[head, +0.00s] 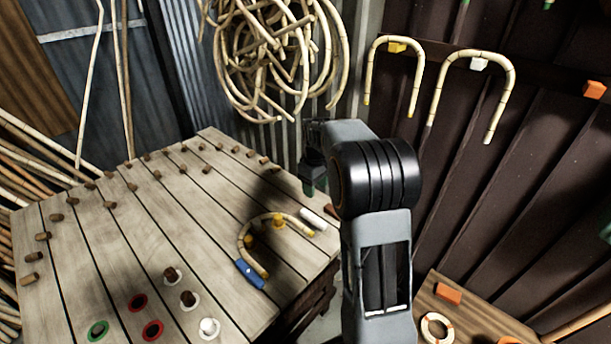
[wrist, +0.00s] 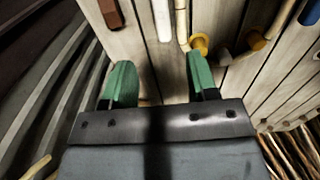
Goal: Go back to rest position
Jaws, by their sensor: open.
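My gripper (wrist: 160,85) shows in the wrist view with its two green fingers spread apart and nothing between them. In the head view my gripper (head: 314,185) hangs at the end of my raised arm, beyond the table's right edge, partly hidden by the arm. The plank table (head: 120,250) fills the left of the head view. A bent rattan piece (head: 243,240) lies on it in a curve around yellow pegs (head: 250,240), apart from my gripper. A blue block (head: 250,274) and a white block (head: 314,218) lie near its ends.
Rows of brown pegs stand on the table. Bent rattan hooks (head: 372,70) hang on the dark wall (head: 470,200) at right. A rattan bundle (head: 262,65) hangs behind my gripper. A small wooden surface (head: 470,320) with a ring (head: 437,328) is at lower right.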

